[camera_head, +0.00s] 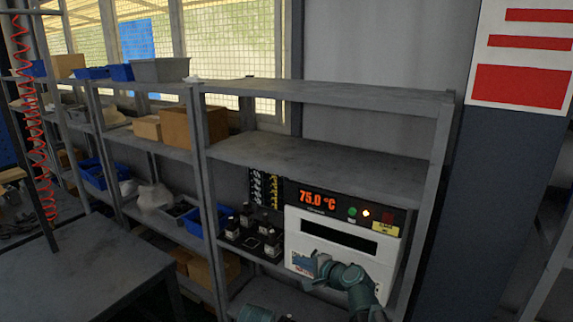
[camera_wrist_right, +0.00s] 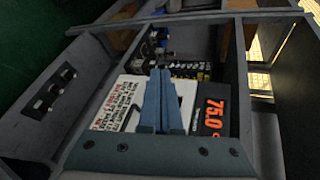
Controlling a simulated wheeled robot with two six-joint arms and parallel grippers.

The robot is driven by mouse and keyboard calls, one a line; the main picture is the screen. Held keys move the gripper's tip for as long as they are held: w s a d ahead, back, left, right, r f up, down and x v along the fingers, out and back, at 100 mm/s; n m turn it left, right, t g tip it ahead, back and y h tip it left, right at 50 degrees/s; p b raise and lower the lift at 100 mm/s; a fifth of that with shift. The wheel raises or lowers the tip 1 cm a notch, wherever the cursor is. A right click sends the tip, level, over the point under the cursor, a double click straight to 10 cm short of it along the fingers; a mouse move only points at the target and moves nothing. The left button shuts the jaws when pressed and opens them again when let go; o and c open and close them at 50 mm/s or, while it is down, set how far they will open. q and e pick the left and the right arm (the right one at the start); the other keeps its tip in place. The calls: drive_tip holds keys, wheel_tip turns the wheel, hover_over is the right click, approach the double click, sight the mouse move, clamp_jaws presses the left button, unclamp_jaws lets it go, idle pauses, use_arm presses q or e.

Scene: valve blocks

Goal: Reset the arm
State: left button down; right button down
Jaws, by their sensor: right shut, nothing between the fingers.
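My right gripper (camera_head: 306,263) is in front of the lower left part of a white oven-like unit (camera_head: 384,264) on the shelf. In the right wrist view its blue fingers (camera_wrist_right: 160,98) are together and hold nothing. The unit has a dark slot and a display (camera_head: 317,199) reading 75.0 °C, with a green button and a lit lamp beside it. Several dark valve blocks (camera_head: 247,217) stand on a black tray (camera_head: 250,249) to the left of the unit. I do not see my left gripper.
A grey metal rack (camera_head: 208,170) holds blue bins (camera_head: 93,178) and cardboard boxes (camera_head: 193,127) to the left. The shelf (camera_head: 330,163) above the unit is bare. A grey table (camera_head: 90,270) is at the lower left, and a dark pillar (camera_head: 490,200) at the right.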

drive_tip(key=s+a+f+n+g, duration=0.5)
drive_tip(key=s+a+f+n, duration=0.2)
drive_tip(key=s+f, duration=0.15)
drive_tip(key=s+d+f+n+g+h, duration=0.1)
drive_tip(key=s+f+n+g+h, duration=0.1)
drive_tip(key=s, duration=0.4)
drive_tip(key=s+d+f+n+g+h, duration=0.2)
drive_tip(key=s+n+h, duration=0.2)
drive_tip(key=s, duration=0.2)
drive_tip(key=s+d+f+n+g+h+b, duration=0.1)
drive_tip(key=s+d+f+n+g+h, duration=0.1)
drive_tip(key=s, duration=0.4)
drive_tip(key=shift+s+f+n+g+h, duration=0.2)
drive_tip(key=shift+f+n+g+h, duration=0.3)
drive_tip(key=shift+n, duration=0.6)
drive_tip(key=shift+r, duration=0.1)
